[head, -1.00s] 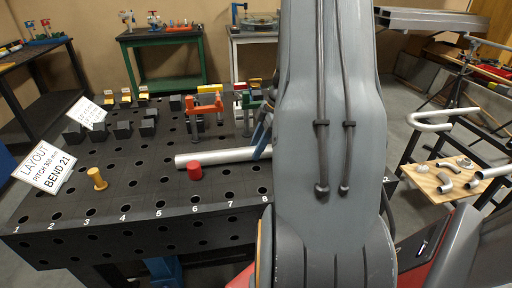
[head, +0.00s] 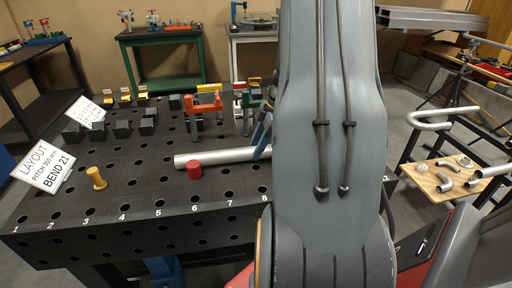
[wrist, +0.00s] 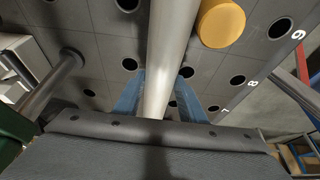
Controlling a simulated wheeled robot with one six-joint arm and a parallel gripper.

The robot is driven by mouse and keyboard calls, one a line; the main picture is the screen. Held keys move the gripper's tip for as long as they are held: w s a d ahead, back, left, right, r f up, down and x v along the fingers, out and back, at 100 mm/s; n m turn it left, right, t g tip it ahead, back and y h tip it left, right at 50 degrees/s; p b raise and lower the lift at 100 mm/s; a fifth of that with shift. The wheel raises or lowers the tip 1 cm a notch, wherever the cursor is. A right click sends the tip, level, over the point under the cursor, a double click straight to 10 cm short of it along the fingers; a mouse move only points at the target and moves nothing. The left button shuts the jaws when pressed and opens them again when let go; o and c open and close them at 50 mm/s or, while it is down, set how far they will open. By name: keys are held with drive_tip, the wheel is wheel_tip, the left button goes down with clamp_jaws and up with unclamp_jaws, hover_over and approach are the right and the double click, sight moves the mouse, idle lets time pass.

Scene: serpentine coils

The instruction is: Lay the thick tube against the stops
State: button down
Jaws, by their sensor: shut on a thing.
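The thick tube (head: 222,157) is a pale grey pipe lying across the dark holed table, running left to right. A short red stop (head: 194,170) stands at its near side by the left end; whether they touch is unclear. In the wrist view the tube (wrist: 171,50) runs between my gripper's blue fingers (wrist: 156,93), which are shut on it. An orange-yellow round stop (wrist: 221,23) stands right beside the tube there, touching or nearly so. In the head view my gripper (head: 262,136) shows partly; my arm hides the tube's right end.
A yellow peg (head: 96,178) stands at the front left, near a layout sign (head: 45,167). An orange clamp (head: 206,101) and a green clamp (head: 250,98) stand behind the tube. Black blocks (head: 124,130) sit further back. The table's front left is mostly clear.

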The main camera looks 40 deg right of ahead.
drive_tip(key=c, duration=1)
unclamp_jaws()
drive_tip(key=shift+c, duration=0.2)
drive_tip(key=shift+b+v, duration=0.9)
drive_tip(key=shift+v, duration=3.05)
drive_tip(key=s+a+f+m+h, duration=0.1)
drive_tip(key=a+m, duration=0.3)
drive_tip(key=a, duration=0.6)
drive_tip(key=s+a+f+m+g+h, duration=0.1)
drive_tip(key=s+a+m, duration=0.2)
drive_tip(key=a, duration=0.8)
drive_tip(key=s+a+f+m+h, duration=0.1)
drive_tip(key=a+m, duration=0.3)
drive_tip(key=a, duration=0.6)
drive_tip(key=shift+s+a+m+h, duration=0.35)
drive_tip(key=shift+s+m+h, duration=0.05)
drive_tip(key=shift+s, duration=0.45)
